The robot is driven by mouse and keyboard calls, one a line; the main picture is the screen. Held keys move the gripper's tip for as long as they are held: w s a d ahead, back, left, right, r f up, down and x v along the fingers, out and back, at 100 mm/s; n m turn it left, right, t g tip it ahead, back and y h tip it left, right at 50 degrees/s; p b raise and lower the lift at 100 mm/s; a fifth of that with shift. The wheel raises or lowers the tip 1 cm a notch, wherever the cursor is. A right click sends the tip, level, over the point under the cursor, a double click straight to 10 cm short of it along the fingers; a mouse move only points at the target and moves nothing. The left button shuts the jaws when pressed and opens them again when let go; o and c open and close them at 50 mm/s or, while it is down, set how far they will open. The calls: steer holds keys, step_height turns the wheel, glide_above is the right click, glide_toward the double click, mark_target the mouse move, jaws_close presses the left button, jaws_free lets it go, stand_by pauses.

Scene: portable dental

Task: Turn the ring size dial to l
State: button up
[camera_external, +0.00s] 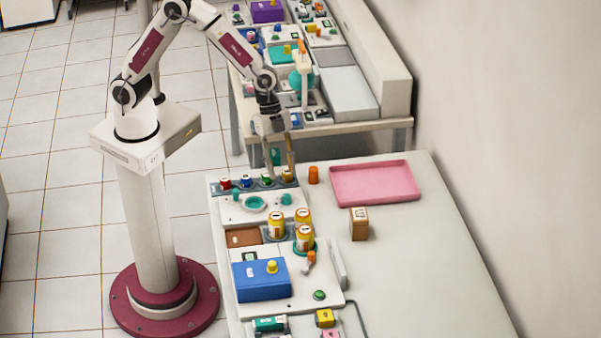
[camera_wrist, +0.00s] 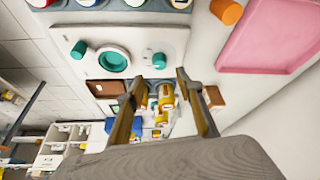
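My gripper (camera_external: 281,163) hangs fingers down above the far end of the near table, by a row of coloured caps. In the wrist view my gripper (camera_wrist: 157,80) has its two fingers apart, with nothing held between them. A white panel (camera_external: 232,211) carries a teal ring (camera_external: 255,203) with a left teal knob (camera_external: 236,195) and a right teal knob (camera_external: 286,198). In the wrist view the teal ring (camera_wrist: 113,61), left knob (camera_wrist: 78,50) and right knob (camera_wrist: 159,61) show beyond the fingertips. I cannot tell which is the ring size dial; no size marks are readable.
An orange cylinder (camera_external: 313,175) and pink tray (camera_external: 372,183) stand right of my gripper. Several yellow cans (camera_external: 304,238), a brown block (camera_external: 359,224) and a blue box (camera_external: 261,280) stand nearer.

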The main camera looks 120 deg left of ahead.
mark_target(286, 195)
steer(key=shift+f, duration=0.15)
steer(key=shift+x, duration=3.75)
steer(key=shift+d, duration=0.1)
jaws_close()
